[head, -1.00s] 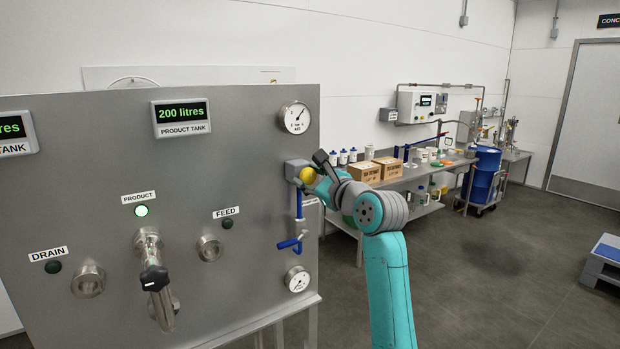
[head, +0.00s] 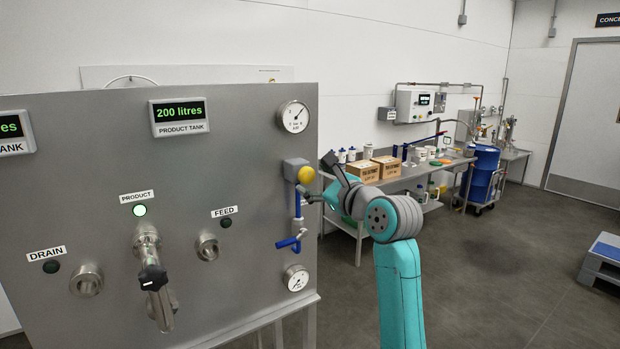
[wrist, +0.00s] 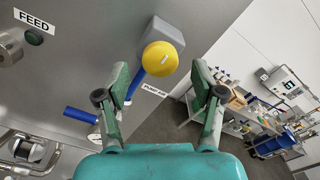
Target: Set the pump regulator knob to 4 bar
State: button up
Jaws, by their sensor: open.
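The round yellow knob (head: 306,174) sits on a grey box (head: 292,165) at the panel's right edge. In the wrist view the knob (wrist: 161,59) carries a short pale mark, and the label below it starts with "PUMP". My gripper (head: 312,197) is just right of and below the knob in the head view. In the wrist view my gripper (wrist: 160,74) is open, its fingers apart on either side of the knob's line of sight and not closed on it. A round gauge (head: 294,116) is above the knob; its numbers are too small to read.
A blue pipe (head: 298,203) with a blue lever (head: 288,243) runs below the knob, close to my gripper. A second gauge (head: 295,278) sits lower. A bench (head: 415,175) with boxes stands behind my arm. The floor at right is mostly clear.

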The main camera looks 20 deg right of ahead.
jog(key=v, duration=0.9)
jog(key=shift+w, duration=0.15)
jog(key=s+a+f+n+h, duration=0.1)
jog(key=s+f+n+h, duration=0.35)
jog(key=f, duration=1.15)
jog(key=s+f+n+y, duration=0.1)
jog(key=s+f+n, duration=0.1)
jog(key=s+f, duration=0.95)
jog(key=s+a+f+n+g+h, duration=0.15)
jog(key=s+f+n, duration=0.45)
jog(key=s+f, duration=0.65)
jog(key=s+a+n, duration=0.1)
jog(key=s+n, duration=1.2)
jog(key=s, duration=1.3)
jog(key=shift+f+g+h, duration=0.15)
jog(key=shift+g+h, duration=0.15)
jog(key=shift+g, duration=0.15)
jog(key=shift+a, duration=0.15)
